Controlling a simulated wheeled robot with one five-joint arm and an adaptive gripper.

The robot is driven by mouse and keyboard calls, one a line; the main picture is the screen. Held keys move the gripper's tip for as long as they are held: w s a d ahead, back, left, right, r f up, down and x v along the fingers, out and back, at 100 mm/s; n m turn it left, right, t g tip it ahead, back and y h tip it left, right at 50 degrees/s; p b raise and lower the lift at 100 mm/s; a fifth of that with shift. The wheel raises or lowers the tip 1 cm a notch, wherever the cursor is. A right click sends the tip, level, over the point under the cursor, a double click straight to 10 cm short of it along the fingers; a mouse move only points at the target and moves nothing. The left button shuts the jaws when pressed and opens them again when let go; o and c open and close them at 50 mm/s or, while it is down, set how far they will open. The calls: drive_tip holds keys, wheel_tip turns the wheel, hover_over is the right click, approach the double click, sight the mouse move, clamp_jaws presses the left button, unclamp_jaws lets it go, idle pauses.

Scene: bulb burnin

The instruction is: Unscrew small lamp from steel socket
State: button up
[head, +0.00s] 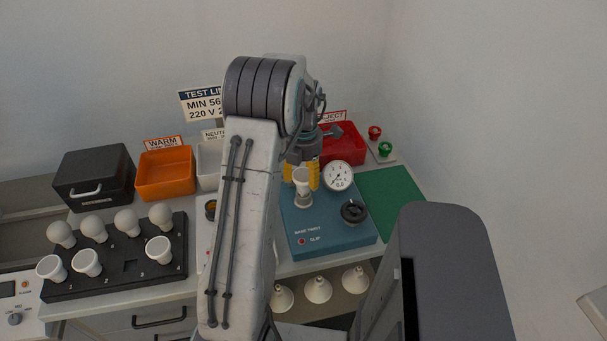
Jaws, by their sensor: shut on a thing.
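A small white lamp (301,176) stands upright in a steel socket (303,201) on top of the blue tester box (327,236). My gripper (302,172), with yellow fingers, is at the lamp, one finger showing on each side of it. The gripper is shut on the lamp. The contact at the back of the lamp is hidden. My arm crosses the middle of the view and covers part of the bench.
The tester box has a round gauge (338,176) and a black knob (354,211). Behind are an orange bin (164,186), a pale bin (206,178) and a red bin (352,153). A black rack (80,292) holds several lamps at left. A green mat (393,203) lies clear at right.

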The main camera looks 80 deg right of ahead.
drive_tip(key=shift+a+f, duration=0.25)
drive_tip(key=shift+a, duration=0.05)
drive_tip(key=o, duration=0.8)
drive_tip(key=shift+o, duration=1.2)
drive_tip(key=shift+r, duration=0.15)
drive_tip(key=shift+d, duration=0.1)
drive_tip(key=m, duration=0.6)
drive_tip(key=shift+d+m, duration=0.15)
drive_tip(key=shift+m, duration=0.15)
drive_tip(key=m, duration=0.5)
drive_tip(key=shift+w+d+m, duration=0.1)
drive_tip(key=shift+w+m, duration=0.05)
drive_tip(key=shift+m, duration=0.15)
drive_tip(key=m, duration=0.5)
drive_tip(key=shift+w, duration=0.1)
drive_tip(key=m, duration=0.5)
drive_tip(key=shift+d+m, duration=0.15)
drive_tip(key=shift+m, duration=0.25)
